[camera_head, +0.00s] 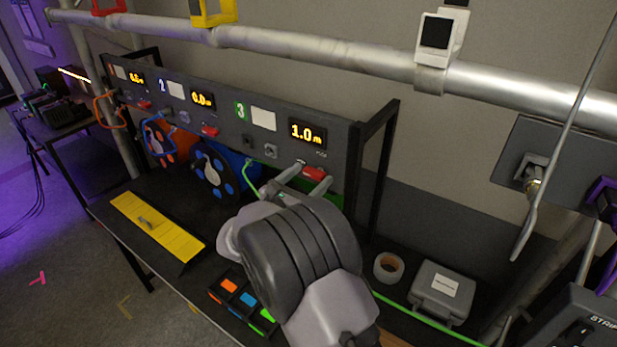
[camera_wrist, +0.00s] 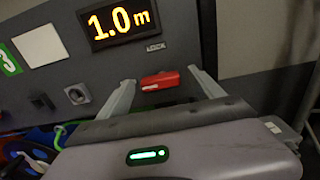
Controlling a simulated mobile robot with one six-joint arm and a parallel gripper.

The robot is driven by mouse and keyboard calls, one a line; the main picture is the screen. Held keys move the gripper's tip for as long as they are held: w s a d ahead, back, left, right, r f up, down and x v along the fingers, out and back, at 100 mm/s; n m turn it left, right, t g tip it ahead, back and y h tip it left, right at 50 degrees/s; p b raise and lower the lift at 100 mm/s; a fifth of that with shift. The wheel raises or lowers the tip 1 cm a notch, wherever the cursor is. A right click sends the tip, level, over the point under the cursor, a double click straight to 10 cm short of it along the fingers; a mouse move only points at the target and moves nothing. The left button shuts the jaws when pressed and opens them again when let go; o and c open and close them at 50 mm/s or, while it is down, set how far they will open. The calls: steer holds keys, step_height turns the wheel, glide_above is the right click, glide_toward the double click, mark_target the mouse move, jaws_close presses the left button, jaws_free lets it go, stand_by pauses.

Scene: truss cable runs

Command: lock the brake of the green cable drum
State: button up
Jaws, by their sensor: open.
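The panel section marked with a green 3 has a lit display (camera_head: 307,133) reading 1.0 m. Below it is a red brake lever (camera_head: 314,173), lying roughly level along the panel; it also shows in the wrist view (camera_wrist: 160,80). My gripper (camera_head: 311,175) is open at the panel, with one finger on each side of the lever in the wrist view (camera_wrist: 161,76). I cannot tell whether the fingers touch it. The green drum is mostly hidden behind my arm. Green cable (camera_head: 251,175) shows beside the arm.
A blue drum (camera_head: 212,172) and an orange drum (camera_head: 158,142) stand left under the panel, with their own red levers (camera_head: 210,131). A black upright frame (camera_head: 368,155) is close right. A tape roll (camera_head: 388,267) and grey case (camera_head: 442,291) lie at right. A silver pipe runs above.

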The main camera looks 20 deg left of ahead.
steer(key=c, duration=1.4)
steer(key=m+b, duration=0.1)
steer(key=b, duration=0.2)
steer(key=m+b, duration=0.2)
steer(key=b, duration=0.1)
steer(key=shift+f, duration=0.35)
steer(key=m+b, duration=0.3)
steer(key=b, duration=0.2)
steer(key=m+b, duration=0.3)
steer(key=b, duration=0.2)
steer(key=shift+d+m, duration=0.2)
steer(key=shift+m, duration=0.1)
steer(key=m+b, duration=0.5)
steer(key=b, duration=0.3)
steer(key=shift+s+d, duration=0.1)
steer(key=m+b, duration=0.3)
steer(key=shift+r+b, duration=0.2)
steer(key=shift+b, duration=0.1)
steer(key=shift+m, duration=0.3)
steer(key=o, duration=1.4)
steer(key=shift+r, duration=0.1)
